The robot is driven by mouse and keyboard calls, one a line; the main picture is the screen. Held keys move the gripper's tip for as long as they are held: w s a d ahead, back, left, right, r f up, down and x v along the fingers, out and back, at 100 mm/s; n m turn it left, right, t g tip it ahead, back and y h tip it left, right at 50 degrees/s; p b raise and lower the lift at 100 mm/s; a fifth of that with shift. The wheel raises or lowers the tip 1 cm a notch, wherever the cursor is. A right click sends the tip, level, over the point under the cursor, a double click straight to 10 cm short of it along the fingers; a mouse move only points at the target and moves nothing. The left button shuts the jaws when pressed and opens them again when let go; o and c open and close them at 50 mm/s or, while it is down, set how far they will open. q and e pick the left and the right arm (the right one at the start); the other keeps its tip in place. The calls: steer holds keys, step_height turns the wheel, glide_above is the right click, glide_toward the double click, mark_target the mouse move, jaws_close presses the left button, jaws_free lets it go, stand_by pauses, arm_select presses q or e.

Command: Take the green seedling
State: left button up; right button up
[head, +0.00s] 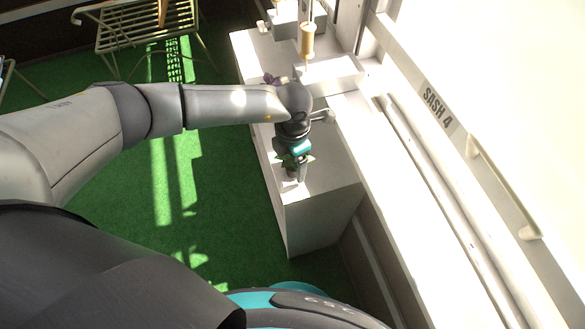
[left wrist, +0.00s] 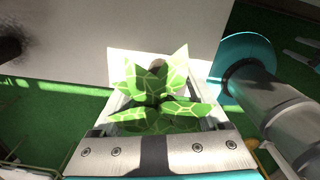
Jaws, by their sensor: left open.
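The green seedling (left wrist: 140,82) has pointed, pale-veined leaves and fills the middle of the left wrist view. It lies between the open fingers of my left gripper (left wrist: 160,105). In the head view my left gripper (head: 297,174) points down over the near end of the white bench. There only small green leaf tips (head: 309,158) show beside it, and the rest of the seedling is hidden. I cannot tell whether the fingers touch the seedling. My right gripper is not in view.
The white bench (head: 325,197) runs beside the window sill, with a sash marked "SASH 4" (head: 438,108). A purple plant (head: 270,79) and a yellowish spool-like thing (head: 307,41) are farther back. A slatted rack (head: 130,30) stands on the green floor, which has open room at left.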

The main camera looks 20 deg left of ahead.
arm_select(q)
steer(key=shift+f, duration=0.15)
steer(key=c, duration=1.1)
steer(key=shift+o, duration=0.2)
